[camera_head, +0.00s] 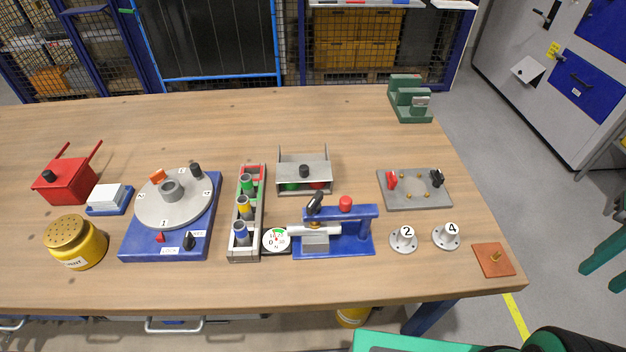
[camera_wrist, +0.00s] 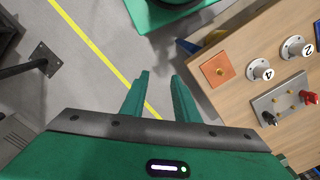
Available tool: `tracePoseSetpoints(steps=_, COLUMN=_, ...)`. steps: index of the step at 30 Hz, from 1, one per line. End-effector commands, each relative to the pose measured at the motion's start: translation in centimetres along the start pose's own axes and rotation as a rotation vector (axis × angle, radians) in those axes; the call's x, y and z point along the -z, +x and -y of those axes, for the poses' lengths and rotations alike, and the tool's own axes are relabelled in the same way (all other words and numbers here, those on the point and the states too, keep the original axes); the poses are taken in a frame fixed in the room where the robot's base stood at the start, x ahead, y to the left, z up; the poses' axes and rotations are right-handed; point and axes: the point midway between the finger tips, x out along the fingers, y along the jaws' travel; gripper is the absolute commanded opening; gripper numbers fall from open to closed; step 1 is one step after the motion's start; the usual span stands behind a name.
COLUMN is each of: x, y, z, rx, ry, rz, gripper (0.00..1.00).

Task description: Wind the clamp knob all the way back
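I cannot tell for certain which part is the clamp knob. The rotary jig is a blue base (camera_head: 138,243) with a round grey disc (camera_head: 150,208). A dark knob (camera_head: 195,169) and an orange block sit near the disc's far rim. A black lock lever (camera_head: 189,241) stands at its front. A grey plate (camera_head: 413,202) at the right carries a red part (camera_head: 391,180) and a black knob (camera_head: 437,178); the plate also shows in the wrist view (camera_wrist: 284,106). My gripper (camera_wrist: 159,82) is open and empty, over the floor beyond the table's edge, apart from everything.
A blue press-like fixture (camera_head: 362,244) with a gauge stands mid-table. Numbered pegs (camera_head: 403,239) and a copper-coloured plate (camera_head: 493,260) lie near the right edge. A parts rack (camera_head: 237,250), yellow pot (camera_head: 75,242) and red box (camera_head: 65,183) flank the jig. The table's back is mostly clear.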

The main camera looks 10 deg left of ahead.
Motion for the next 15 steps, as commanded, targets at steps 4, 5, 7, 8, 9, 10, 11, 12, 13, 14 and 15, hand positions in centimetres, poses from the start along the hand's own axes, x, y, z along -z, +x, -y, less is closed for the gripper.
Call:
tracePoseSetpoints(steps=4, x=0.0, y=0.0, z=0.0, rx=0.000, ry=0.000, rz=0.000, gripper=0.28)
tracePoseSetpoints(steps=5, x=-0.2, y=-0.1, z=-0.1, rx=0.001, ry=-0.002, rz=-0.002, gripper=0.28)
tracePoseSetpoints(steps=7, x=-0.8, y=-0.7, z=-0.2, rx=0.008, ry=-0.006, rz=-0.012, gripper=0.28)
tracePoseSetpoints(steps=8, x=-0.7, y=-0.8, z=0.0, rx=0.008, ry=-0.008, rz=-0.013, gripper=0.28)
tracePoseSetpoints(steps=9, x=-0.3, y=-1.1, z=0.5, rx=0.007, ry=-0.011, rz=-0.013, gripper=0.28)
tracePoseSetpoints(steps=10, x=-0.1, y=-1.3, z=1.1, rx=0.007, ry=-0.016, rz=-0.013, gripper=0.28)
tracePoseSetpoints(steps=11, x=0.2, y=-1.6, z=1.9, rx=0.006, ry=-0.023, rz=-0.012, gripper=0.28)
tracePoseSetpoints(steps=12, x=0.7, y=-2.0, z=3.0, rx=0.005, ry=-0.029, rz=-0.013, gripper=0.28)
tracePoseSetpoints(steps=13, x=1.0, y=-2.4, z=3.9, rx=0.004, ry=-0.035, rz=-0.013, gripper=0.28)
tracePoseSetpoints(steps=14, x=1.4, y=-2.8, z=4.9, rx=0.004, ry=-0.041, rz=-0.014, gripper=0.28)
tracePoseSetpoints(steps=15, x=1.8, y=-3.3, z=6.3, rx=0.004, ry=-0.048, rz=-0.014, gripper=0.28)
